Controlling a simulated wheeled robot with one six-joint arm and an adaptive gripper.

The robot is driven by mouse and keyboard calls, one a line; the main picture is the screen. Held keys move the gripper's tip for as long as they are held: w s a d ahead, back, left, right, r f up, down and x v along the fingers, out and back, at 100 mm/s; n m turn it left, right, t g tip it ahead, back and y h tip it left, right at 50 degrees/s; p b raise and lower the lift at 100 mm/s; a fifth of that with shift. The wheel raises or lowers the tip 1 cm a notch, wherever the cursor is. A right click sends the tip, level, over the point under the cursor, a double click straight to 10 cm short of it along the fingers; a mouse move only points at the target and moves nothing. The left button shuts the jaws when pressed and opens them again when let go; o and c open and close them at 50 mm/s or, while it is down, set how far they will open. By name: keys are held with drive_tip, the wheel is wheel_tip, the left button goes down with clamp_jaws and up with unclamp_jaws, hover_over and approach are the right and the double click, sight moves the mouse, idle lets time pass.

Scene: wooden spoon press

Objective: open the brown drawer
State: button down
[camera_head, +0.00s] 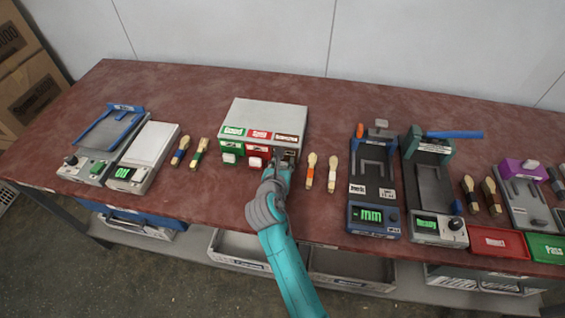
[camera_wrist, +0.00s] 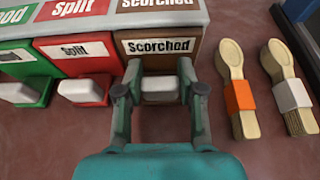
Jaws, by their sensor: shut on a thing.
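The brown drawer (camera_wrist: 160,47), labelled "Scorched", is the rightmost of three drawers in a grey cabinet (camera_head: 265,114) on the table. Its white handle (camera_wrist: 160,90) sticks out towards me. My gripper (camera_wrist: 160,92) is at this handle, one finger on each side, and is shut on it. In the head view my gripper (camera_head: 279,160) reaches the cabinet's right front and hides most of the brown drawer. I cannot tell from these frames whether the drawer is pulled out at all.
The red "Split" drawer (camera_wrist: 75,50) and the green drawer (camera_head: 231,150) are left of the brown one. Wooden spoons with an orange band (camera_wrist: 238,96) and a white band (camera_wrist: 291,95) lie just right. Scales and presses (camera_head: 375,190) stand further along the table.

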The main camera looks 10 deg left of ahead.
drive_tip(key=s, duration=1.5)
drive_tip(key=shift+s+a, duration=0.25)
drive_tip(key=shift+s, duration=0.15)
drive_tip(key=c, duration=0.7)
unclamp_jaws()
drive_tip(key=v, duration=1.2)
